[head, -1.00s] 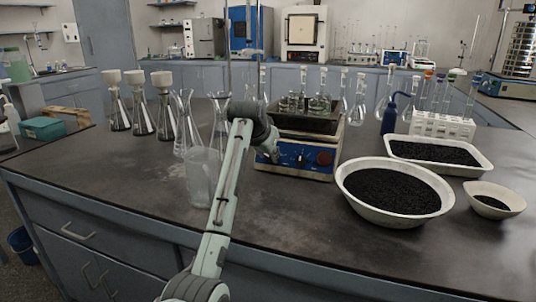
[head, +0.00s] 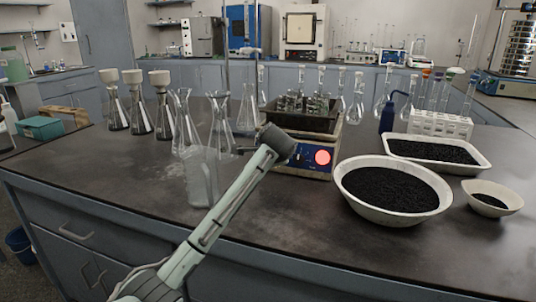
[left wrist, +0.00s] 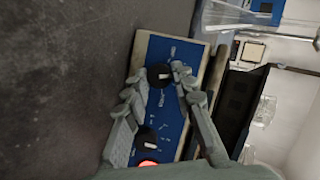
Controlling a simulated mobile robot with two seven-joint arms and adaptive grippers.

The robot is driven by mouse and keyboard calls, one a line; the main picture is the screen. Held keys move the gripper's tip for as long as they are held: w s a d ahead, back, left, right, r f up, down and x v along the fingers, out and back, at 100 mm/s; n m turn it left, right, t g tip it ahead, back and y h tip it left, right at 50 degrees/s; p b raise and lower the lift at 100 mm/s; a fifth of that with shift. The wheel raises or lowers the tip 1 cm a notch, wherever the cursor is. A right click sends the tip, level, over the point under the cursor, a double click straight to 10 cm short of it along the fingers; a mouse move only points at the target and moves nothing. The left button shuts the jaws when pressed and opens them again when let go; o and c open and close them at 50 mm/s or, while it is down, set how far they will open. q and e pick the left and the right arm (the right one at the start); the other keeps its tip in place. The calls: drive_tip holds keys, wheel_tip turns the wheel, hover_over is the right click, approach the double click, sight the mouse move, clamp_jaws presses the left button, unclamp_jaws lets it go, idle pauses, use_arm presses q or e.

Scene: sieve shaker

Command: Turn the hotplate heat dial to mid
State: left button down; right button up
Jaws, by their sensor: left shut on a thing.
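The hotplate (head: 333,142) stands on the dark bench, its blue front panel facing me. In the left wrist view the blue panel (left wrist: 178,105) carries two black dials with white marks: a farther dial (left wrist: 158,76) and a nearer dial (left wrist: 145,138) beside the glowing red lamp (left wrist: 148,163). My left gripper (left wrist: 159,82) is shut on the farther dial, a finger on each side. In the head view my left gripper (head: 283,150) covers the panel's left part. Dial labels are too small to read. My right gripper is not in view.
A dark tray (head: 302,121) with glassware sits on the hotplate. Several flasks and a clear beaker (head: 201,178) stand left of it. A white bowl of black grains (head: 393,190) and a blue wash bottle (head: 388,119) stand right. The bench front is mostly clear.

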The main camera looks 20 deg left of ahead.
use_arm(q)
drive_tip(key=m+t, duration=0.1)
drive_tip(key=m, duration=0.2)
drive_tip(key=shift+f+y, duration=0.15)
drive_tip(key=shift+y, duration=0.25)
drive_tip(key=shift+s+d+f+m+t, duration=0.1)
drive_tip(key=shift+m+t, duration=0.3)
drive_tip(key=shift+m, duration=0.6)
drive_tip(key=shift+f+m+t, duration=0.1)
drive_tip(key=shift+m+t, duration=0.3)
drive_tip(key=shift+m, duration=0.6)
drive_tip(key=c, duration=1.3)
unclamp_jaws()
drive_tip(key=shift+o, duration=0.2)
drive_tip(key=shift+s+r, duration=0.1)
drive_tip(key=v, duration=1.1)
drive_tip(key=shift+s+d, duration=0.2)
drive_tip(key=shift+s, duration=0.2)
